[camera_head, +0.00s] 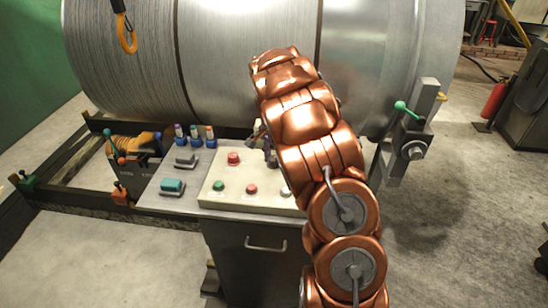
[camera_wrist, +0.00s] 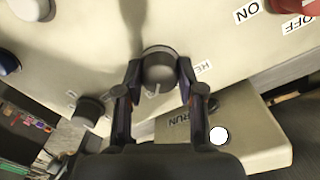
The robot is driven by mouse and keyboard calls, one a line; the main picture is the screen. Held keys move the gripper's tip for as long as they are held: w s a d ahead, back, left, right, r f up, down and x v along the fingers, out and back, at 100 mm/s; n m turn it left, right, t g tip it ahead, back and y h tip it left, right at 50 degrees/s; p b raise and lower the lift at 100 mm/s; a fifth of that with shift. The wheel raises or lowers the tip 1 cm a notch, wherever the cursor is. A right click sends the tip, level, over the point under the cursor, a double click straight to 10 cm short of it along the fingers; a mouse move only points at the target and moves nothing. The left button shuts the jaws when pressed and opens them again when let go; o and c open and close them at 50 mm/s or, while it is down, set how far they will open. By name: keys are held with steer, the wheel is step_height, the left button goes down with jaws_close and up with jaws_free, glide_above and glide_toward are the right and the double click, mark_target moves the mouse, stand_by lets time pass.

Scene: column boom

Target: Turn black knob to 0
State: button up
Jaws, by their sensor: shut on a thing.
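In the wrist view a round dark grey knob (camera_wrist: 158,66) with a pale pointer line sits between the fingertips of my gripper (camera_wrist: 158,78). The two black fingers are shut on it, one on each side. The pointer line faces down in the picture. A partly hidden label is right of the knob, and "RUN" is printed below it. No 0 mark is readable. A second black knob (camera_wrist: 90,109) is left of the gripper, apart from it. In the head view my copper arm covers the right part of the cream control panel (camera_head: 235,197), hiding the held knob.
The head view shows a red button (camera_head: 233,158), a green button (camera_head: 218,186) and a second red button (camera_head: 251,189) on the panel. A large metal drum (camera_head: 245,60) stands behind. A lever with a green ball (camera_head: 401,105) is at the right. Open floor lies further right.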

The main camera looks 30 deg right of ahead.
steer(key=shift+d, duration=0.1)
steer(key=c, duration=0.5)
steer(key=shift+f+n+b, duration=0.1)
steer(key=shift+n+b, duration=0.2)
steer(key=shift+b, duration=0.55)
steer(key=n+b, duration=0.2)
steer(key=shift+f+n, duration=0.15)
steer(key=shift+n, duration=0.15)
steer(key=n+b, duration=0.3)
steer(key=shift+r+n+b, duration=0.2)
steer(key=shift+n+b, duration=0.55)
steer(key=shift+n, duration=0.45)
